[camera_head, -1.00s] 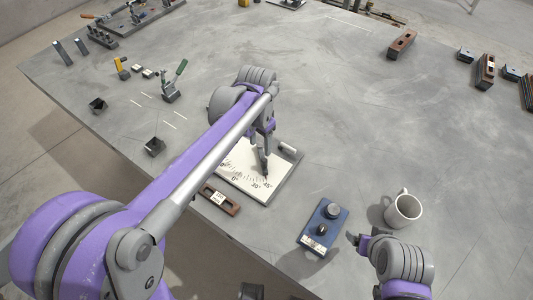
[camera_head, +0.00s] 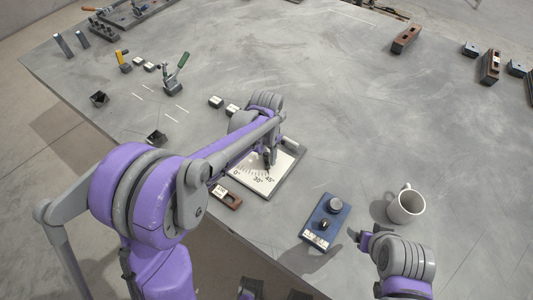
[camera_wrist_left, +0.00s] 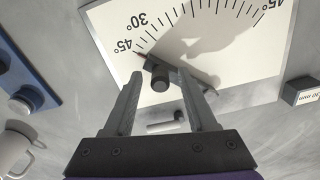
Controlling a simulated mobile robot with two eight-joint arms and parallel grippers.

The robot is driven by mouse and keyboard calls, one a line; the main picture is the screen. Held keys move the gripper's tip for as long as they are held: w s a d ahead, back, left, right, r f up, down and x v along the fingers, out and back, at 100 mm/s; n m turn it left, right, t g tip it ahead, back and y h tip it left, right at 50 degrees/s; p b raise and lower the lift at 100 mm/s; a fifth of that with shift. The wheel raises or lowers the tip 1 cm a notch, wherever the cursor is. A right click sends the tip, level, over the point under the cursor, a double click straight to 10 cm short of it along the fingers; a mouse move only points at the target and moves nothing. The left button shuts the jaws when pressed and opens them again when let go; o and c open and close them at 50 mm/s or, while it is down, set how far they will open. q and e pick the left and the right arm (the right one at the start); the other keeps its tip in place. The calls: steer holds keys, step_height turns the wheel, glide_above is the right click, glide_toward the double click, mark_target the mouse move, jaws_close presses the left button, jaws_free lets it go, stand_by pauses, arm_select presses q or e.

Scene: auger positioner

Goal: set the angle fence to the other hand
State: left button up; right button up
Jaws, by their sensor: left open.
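The angle fence is a white plate (camera_head: 262,181) with a degree scale, lying on the table. In the left wrist view the plate (camera_wrist_left: 225,55) carries a dark fence bar with a round black knob (camera_wrist_left: 160,82). The bar's red-tipped end lies close to the 45° mark on the left of that view. My left gripper (camera_head: 267,160) is over the plate. In the left wrist view its two fingers (camera_wrist_left: 160,74) are apart, with the knob between them; contact is not clear. My right gripper (camera_head: 366,238) hangs near the mug, its opening unclear.
A blue box with knobs (camera_head: 325,221) and a white mug (camera_head: 405,205) stand to the right of the plate. A small brown block (camera_head: 226,196) lies at the plate's front edge. A green-handled clamp (camera_head: 174,83) stands behind left. The table's middle right is clear.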

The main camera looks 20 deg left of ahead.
arm_select(q)
steer(key=shift+c, duration=0.2)
jaws_close()
stand_by(1.3)
